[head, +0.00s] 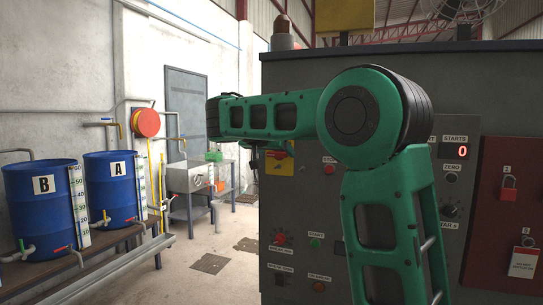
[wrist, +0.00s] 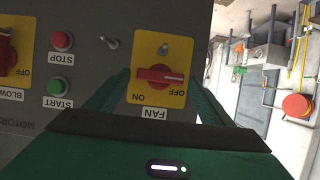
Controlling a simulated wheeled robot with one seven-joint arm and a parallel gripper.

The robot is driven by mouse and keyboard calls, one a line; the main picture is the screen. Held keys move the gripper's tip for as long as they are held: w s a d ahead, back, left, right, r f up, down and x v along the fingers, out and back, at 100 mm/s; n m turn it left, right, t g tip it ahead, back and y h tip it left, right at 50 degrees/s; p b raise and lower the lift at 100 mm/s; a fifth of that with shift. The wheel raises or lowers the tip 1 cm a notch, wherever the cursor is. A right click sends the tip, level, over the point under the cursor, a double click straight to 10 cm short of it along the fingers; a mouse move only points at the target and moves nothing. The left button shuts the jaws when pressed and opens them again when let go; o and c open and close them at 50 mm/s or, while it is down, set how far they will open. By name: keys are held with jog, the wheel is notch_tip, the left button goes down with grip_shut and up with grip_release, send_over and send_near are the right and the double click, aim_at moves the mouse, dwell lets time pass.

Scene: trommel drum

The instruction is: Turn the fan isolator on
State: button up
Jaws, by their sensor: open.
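The fan isolator (wrist: 160,75) is a red rotary handle on a yellow plate, seen upside down in the wrist view. Its FAN label sits below it there, with ON and OFF marks on the plate. The handle lies crosswise in the picture; I cannot tell for sure which mark it points to. My gripper (wrist: 160,82) is open, with one green finger on each side of the plate. I cannot tell how far the fingertips are from the handle. In the head view the yellow plate (head: 279,162) shows partly, behind my arm.
In the wrist view a red STOP button (wrist: 62,41), a green START button (wrist: 59,88), a metal toggle (wrist: 109,42) and the blower isolator (wrist: 7,52) are close by.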

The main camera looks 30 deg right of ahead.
jog(key=shift+c, duration=0.3)
jog(key=c, duration=1)
jog(key=shift+a, duration=0.2)
jog(key=shift+d, duration=0.15)
